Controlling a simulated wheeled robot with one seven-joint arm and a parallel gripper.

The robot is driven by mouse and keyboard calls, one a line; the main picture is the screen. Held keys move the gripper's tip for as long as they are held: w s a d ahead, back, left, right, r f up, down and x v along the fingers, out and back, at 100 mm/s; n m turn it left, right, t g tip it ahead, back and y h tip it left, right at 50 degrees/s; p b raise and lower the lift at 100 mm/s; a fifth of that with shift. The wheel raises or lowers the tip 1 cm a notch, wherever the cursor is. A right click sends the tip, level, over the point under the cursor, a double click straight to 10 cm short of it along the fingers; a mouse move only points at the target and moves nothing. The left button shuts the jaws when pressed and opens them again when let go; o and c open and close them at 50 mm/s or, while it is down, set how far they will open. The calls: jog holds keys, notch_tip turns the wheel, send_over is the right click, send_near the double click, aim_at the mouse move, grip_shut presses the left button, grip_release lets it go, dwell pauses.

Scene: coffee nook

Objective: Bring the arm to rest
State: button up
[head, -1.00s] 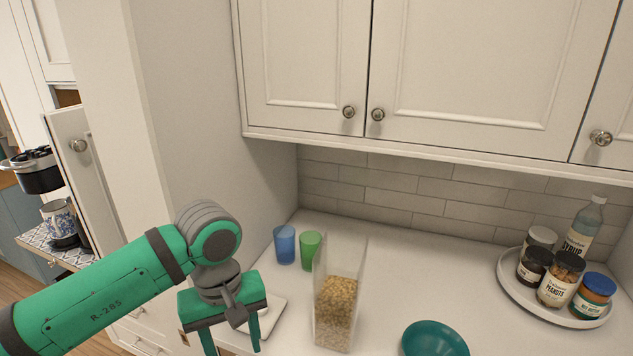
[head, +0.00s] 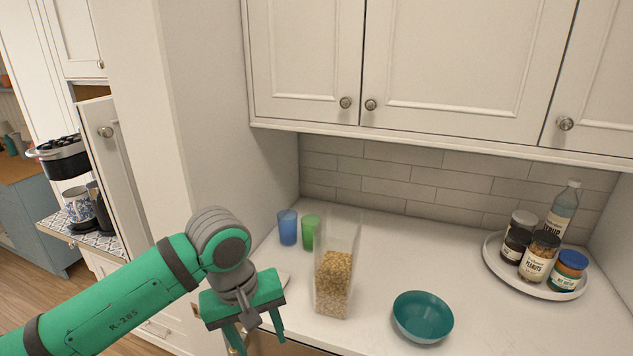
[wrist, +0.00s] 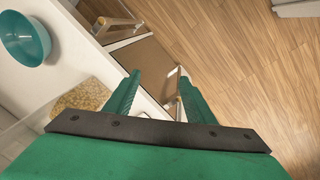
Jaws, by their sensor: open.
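My gripper (head: 262,341) is open and empty, pointing down in front of the counter's front edge in the head view. In the wrist view its two green fingers (wrist: 158,90) stand apart with nothing between them. My green arm reaches in from the lower left. The clear container of grain (head: 333,283) stands upright on the counter just right of the gripper, apart from it in the head view. It also shows at the left of the wrist view (wrist: 80,97).
A teal bowl (head: 422,318), a blue cup (head: 287,227) and a green cup (head: 309,232) stand on the counter (head: 400,240). A round tray (head: 497,269) holds jars and a bottle at right. Cupboards hang above. Wood floor (wrist: 235,50) lies open beside the counter.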

jog(key=w+d+r+t+h, duration=0.2)
jog(key=w+d+t+h, duration=0.15)
jog(key=d, duration=0.55)
jog(key=w+d+r+m+t+h, duration=0.1)
jog(key=w+d+r+t+h, duration=0.25)
jog(key=d, duration=0.55)
jog(key=w+d+t+h, duration=0.3)
jog(key=d+t+h, duration=0.2)
jog(key=d, duration=0.3)
jog(key=s+a+f+n+t+y, duration=0.2)
jog(key=s+a+f+n+y, duration=0.15)
jog(key=s+f+y, duration=0.55)
jog(key=s+a+f+n+t+y, duration=0.25)
jog(key=s+a+f, duration=0.2)
jog(key=f, duration=0.85)
jog(key=s+a+f+m, duration=0.2)
jog(key=s+m, duration=0.1)
jog(key=s, duration=0.6)
jog(key=s+a+f+m+g+y, duration=0.1)
jog(key=s+a+f+m, duration=0.1)
jog(key=s, duration=0.7)
jog(key=s+a+f+m+g+y, duration=0.1)
jog(key=s+a+f+m, duration=0.1)
jog(key=s, duration=0.7)
jog(key=shift+a+m, duration=0.7)
jog(key=shift+m, duration=0.3)
